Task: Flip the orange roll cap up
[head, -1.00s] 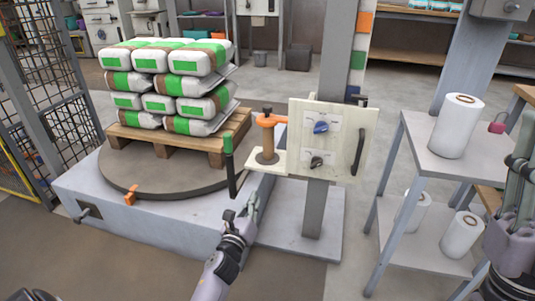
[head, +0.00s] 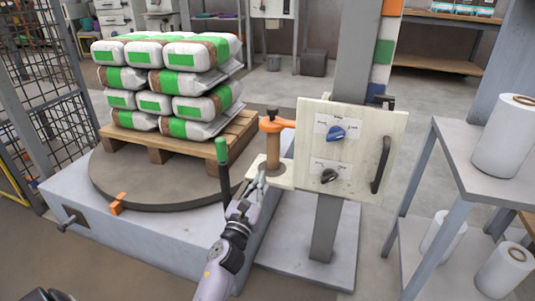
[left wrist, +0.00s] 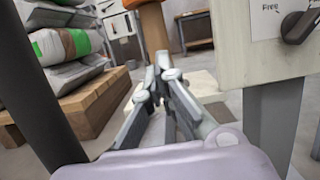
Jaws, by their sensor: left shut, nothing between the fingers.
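The orange roll cap (head: 278,121) sits on top of an upright brown roll (head: 273,152) on a pale shelf beside the control panel. It lies flat, with its arm pointing right toward the panel. My left gripper (head: 261,183) is shut and empty, just in front of the shelf and lower than the cap. In the left wrist view my gripper's fingertips (left wrist: 164,66) are close together, pointing toward the roll (left wrist: 154,28). Only a bit of the cap's orange underside (left wrist: 137,3) shows at the top edge there.
A dark upright lever with a green grip (head: 222,152) stands just left of my gripper. The panel (head: 378,125) with two knobs and a black handle is to the right. A pallet of bags (head: 165,85) stands on the turntable (head: 150,190). A rack (head: 455,145) holds white rolls.

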